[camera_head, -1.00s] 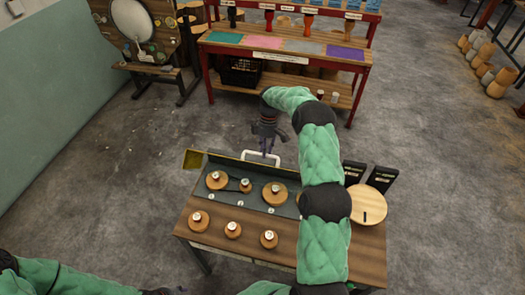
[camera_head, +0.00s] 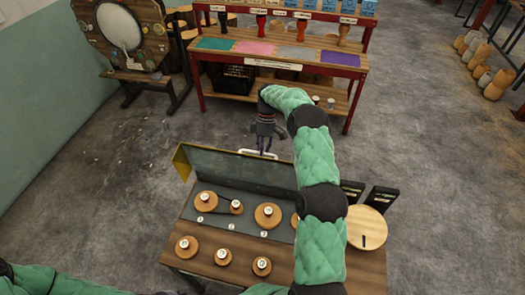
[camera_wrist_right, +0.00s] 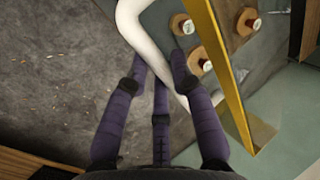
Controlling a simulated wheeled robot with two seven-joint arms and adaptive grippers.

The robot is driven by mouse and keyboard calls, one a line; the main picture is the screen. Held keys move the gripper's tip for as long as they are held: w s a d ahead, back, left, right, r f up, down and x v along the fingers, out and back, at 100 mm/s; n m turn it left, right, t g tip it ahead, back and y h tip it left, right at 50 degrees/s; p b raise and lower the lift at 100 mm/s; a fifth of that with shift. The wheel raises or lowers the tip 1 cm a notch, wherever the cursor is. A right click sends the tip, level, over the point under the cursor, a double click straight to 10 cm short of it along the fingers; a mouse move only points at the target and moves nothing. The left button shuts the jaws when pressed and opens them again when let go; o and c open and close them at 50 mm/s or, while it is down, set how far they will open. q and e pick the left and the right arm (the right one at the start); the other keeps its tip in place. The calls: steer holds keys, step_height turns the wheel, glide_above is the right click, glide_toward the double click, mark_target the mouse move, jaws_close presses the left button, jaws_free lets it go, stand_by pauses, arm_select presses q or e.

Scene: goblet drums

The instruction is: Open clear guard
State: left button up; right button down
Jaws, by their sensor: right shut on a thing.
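The clear guard is a see-through panel with a yellow edge (camera_head: 181,163). It stands raised and tilted along the back of the workbench (camera_head: 215,263). Its white handle (camera_head: 246,152) is at the far top edge. My right gripper (camera_head: 264,153) reaches over from the right and is shut on this handle. In the right wrist view the white handle (camera_wrist_right: 152,48) runs between my purple fingers (camera_wrist_right: 163,82), beside the guard's yellow edge (camera_wrist_right: 222,62). My left arm shows at the bottom left, with its gripper out of view.
Several wooden pulleys (camera_head: 267,215) sit on the bench, some on a grey panel. A red-framed table (camera_head: 285,65) stands behind, with floor between.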

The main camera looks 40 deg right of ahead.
steer(key=shift+s+a+f, duration=0.15)
steer(key=shift+s+f, duration=0.05)
steer(key=shift+f, duration=0.45)
steer(key=c, duration=1)
jaws_free()
steer(key=shift+c, duration=0.2)
steer(key=v, duration=1.2)
steer(key=shift+w+r, duration=0.15)
steer(key=shift+w, duration=0.15)
